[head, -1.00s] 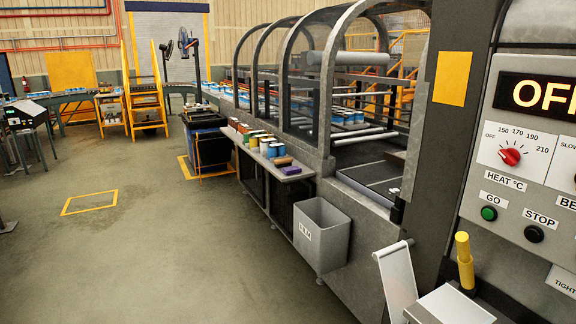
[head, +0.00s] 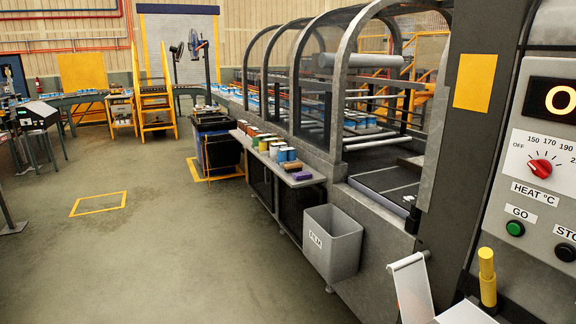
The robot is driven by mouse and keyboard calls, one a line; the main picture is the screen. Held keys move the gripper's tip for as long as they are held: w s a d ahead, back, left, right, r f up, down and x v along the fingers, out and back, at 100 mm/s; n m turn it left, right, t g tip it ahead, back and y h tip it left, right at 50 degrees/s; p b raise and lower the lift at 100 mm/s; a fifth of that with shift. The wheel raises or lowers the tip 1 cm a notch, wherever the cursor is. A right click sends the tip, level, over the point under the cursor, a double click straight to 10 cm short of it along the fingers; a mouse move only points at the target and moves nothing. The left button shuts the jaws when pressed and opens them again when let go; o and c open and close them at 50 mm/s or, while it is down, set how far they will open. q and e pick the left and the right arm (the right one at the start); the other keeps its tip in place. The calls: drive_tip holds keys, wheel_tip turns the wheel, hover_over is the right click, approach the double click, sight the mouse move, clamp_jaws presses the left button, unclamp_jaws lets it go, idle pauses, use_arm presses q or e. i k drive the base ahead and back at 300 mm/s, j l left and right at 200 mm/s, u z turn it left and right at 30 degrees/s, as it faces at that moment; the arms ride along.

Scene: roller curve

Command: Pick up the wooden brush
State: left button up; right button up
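A small brown block-like thing (head: 292,166), which may be the wooden brush, lies on the narrow side shelf (head: 307,182) along the machine. It is too small for me to make out bristles or a handle. A purple thing (head: 302,176) lies just in front of it, and blue-and-white cans (head: 287,155) stand just behind it. Neither of my grippers shows in the head view.
A grey bin (head: 335,240) hangs or stands below the shelf's near end. The machine's control panel (head: 545,170) with a yellow handle (head: 487,275) is close on the right. The floor (head: 170,260) left of the machine is open.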

sight(293, 167)
drive_tip(key=i+u, duration=0.2)
drive_tip(key=i, duration=0.75)
drive_tip(key=i+l+u, duration=0.2)
drive_tip(key=i, duration=0.8)
